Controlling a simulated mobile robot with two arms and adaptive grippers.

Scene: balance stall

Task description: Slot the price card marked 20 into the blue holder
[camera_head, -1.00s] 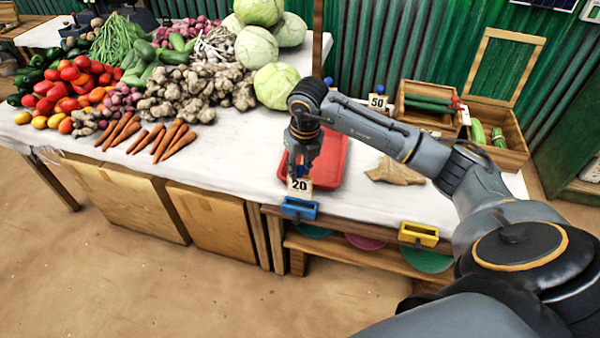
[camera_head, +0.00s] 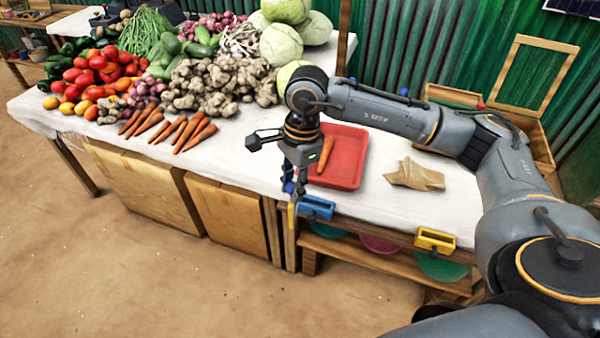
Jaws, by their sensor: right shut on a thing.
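The blue holder (camera_head: 318,208) is fixed at the front edge of the white-covered table, below the red tray. My right gripper (camera_head: 291,188) hangs over the table's front edge, just left of the blue holder. It is shut on the price card (camera_head: 292,216), a thin cream-yellow strip seen nearly edge-on, so its number cannot be read now. The card is upright and beside the holder's left end in the picture. Whether they touch cannot be told. My left gripper is not in view.
A red tray (camera_head: 350,170) with a carrot (camera_head: 325,153) lies behind the holder. A crumpled brown paper (camera_head: 415,175) is to its right. A yellow holder (camera_head: 436,241) is on the front edge farther right. Vegetables fill the table's left; my arm hides part of the back.

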